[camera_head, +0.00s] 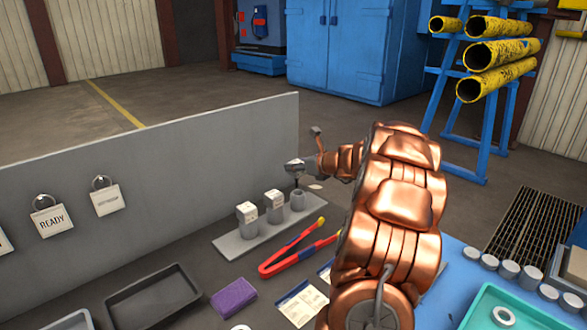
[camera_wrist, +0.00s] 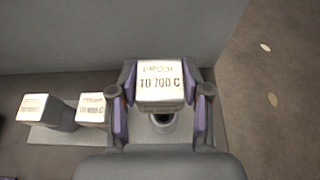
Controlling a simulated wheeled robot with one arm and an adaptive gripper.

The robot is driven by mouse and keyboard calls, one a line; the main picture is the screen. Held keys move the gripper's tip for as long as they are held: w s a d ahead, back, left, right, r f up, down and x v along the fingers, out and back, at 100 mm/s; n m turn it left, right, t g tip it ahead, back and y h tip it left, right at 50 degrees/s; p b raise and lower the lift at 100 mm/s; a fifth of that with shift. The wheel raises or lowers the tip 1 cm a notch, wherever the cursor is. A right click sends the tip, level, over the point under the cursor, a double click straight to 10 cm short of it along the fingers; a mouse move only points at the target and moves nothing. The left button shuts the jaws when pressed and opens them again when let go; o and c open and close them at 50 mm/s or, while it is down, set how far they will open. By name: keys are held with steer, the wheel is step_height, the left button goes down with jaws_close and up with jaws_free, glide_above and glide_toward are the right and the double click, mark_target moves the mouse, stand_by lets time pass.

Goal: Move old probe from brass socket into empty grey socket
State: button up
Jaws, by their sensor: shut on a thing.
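My gripper (camera_head: 295,168) is shut on a probe with a white block head (camera_wrist: 160,85), whose label reads roughly "PROBE TO 700 C". In the wrist view the head sits between the two fingers of my gripper (camera_wrist: 161,100). A grey socket (camera_head: 298,201) at the right end of the rack (camera_head: 228,246) stands directly below; its dark mouth also shows in the wrist view (camera_wrist: 160,122). I cannot tell whether the probe's tip is inside it. Two other labelled probe heads (camera_head: 246,210) (camera_head: 274,197) stand in the rack to the left. I cannot make out a brass socket.
A grey upright panel (camera_head: 200,150) with hanging tags runs behind the rack. Several grey cylinders (camera_head: 508,272) and a teal tray (camera_head: 480,310) are at right.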

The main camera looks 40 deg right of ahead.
steer(key=shift+s+d+f+b, duration=0.1)
steer(key=shift+d+f+b, duration=0.05)
steer(key=shift+f+b, duration=0.85)
step_height(320, 180, down, 4)
steer(key=b, duration=0.3)
steer(key=shift+r+b, duration=0.15)
steer(key=shift+b, duration=0.25)
steer(key=shift+s+r+p, duration=0.1)
steer(key=shift+p, duration=0.65)
steer(key=shift+f+b, duration=0.35)
steer(key=shift+f, duration=0.35)
stand_by(0.6)
steer(key=o, duration=1)
steer(key=shift+p+v, duration=2.7)
steer(key=shift+v, duration=2.85)
